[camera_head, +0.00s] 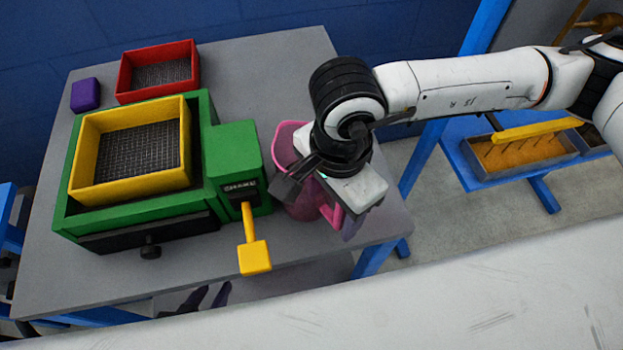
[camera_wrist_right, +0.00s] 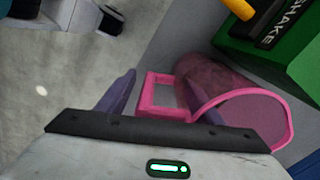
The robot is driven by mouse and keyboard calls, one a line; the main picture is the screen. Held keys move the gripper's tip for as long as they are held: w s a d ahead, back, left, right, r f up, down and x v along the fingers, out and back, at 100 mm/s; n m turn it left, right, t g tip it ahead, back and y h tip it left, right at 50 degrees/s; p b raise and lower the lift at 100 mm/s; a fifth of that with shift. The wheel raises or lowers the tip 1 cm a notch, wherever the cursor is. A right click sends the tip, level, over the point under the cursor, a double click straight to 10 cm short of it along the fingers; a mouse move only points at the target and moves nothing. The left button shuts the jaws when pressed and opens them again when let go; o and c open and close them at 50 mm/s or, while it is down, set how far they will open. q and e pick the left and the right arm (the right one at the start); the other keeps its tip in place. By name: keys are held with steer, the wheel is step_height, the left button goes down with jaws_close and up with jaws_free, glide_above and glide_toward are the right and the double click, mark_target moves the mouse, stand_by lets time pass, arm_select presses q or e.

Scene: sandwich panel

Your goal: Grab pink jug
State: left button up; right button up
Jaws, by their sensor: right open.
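The pink jug (camera_head: 292,140), see-through with a square handle, stands on the grey table right of the green machine. The arm and right gripper partly hide it in the head view. In the right wrist view the jug (camera_wrist_right: 215,85) lies towards the right, its rim lower right and its handle (camera_wrist_right: 144,95) facing the gripper. My right gripper (camera_head: 342,220) is open at the handle side. In the right wrist view its purple fingers (camera_wrist_right: 160,98) are apart, with the handle between them; contact cannot be told. My left gripper (camera_head: 210,298) shows only dark fingertips, apart and empty, near the table's front edge.
The green machine (camera_head: 235,150) carries a yellow-rimmed sieve (camera_head: 86,160), and its yellow lever (camera_head: 254,256) sticks out near the jug. A red tray (camera_head: 125,78) and purple block (camera_head: 85,95) are behind. A blue bench (camera_head: 455,150) stands right, across a floor gap.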

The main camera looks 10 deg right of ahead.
steer(key=shift+f, duration=0.2)
steer(key=c, duration=1.3)
steer(key=shift+r, duration=0.2)
